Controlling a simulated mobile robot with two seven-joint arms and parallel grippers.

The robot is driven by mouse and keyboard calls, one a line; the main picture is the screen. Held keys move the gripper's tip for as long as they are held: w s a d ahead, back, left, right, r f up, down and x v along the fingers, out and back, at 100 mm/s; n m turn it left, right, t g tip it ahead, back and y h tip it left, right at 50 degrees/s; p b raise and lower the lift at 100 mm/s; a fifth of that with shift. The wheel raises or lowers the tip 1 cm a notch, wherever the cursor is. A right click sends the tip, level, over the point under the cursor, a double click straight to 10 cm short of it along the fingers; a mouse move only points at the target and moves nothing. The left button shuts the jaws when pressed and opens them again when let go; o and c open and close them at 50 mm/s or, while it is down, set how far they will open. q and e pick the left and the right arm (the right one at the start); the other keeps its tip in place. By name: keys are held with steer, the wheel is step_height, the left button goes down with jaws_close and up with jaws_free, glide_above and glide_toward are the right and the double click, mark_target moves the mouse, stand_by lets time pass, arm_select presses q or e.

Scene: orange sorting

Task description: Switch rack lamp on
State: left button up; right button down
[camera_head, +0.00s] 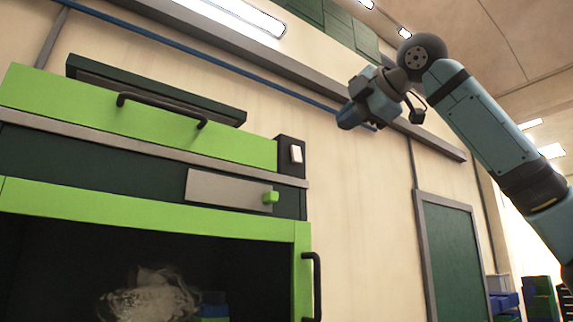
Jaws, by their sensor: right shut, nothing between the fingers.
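A white rocker switch (296,153) sits on a small dark box at the upper right corner of the green-and-dark rack (255,228). I cannot tell which way the rocker is tipped. No lamp on the rack can be made out for certain. My right gripper (348,118) is in the air, above and to the right of the switch and apart from it in the picture. It is shut and holds nothing. My left gripper is out of view.
The rack has a black handle (160,106) on its green upper panel, a green knob (270,197) and a vertical black handle (315,287). A blue pipe (215,62) runs along the wall. Blue and green crates (538,296) stand far right. The wall beside the switch is clear.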

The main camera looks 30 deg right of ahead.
steer(key=p, duration=0.3)
glide_toward(299, 158)
steer(key=x, duration=0.7)
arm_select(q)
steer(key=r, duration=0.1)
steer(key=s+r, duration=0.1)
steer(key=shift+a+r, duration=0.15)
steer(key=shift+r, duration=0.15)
arm_select(e)
steer(key=shift+w, duration=0.25)
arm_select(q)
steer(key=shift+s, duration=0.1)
arm_select(e)
steer(key=shift+f, duration=0.1)
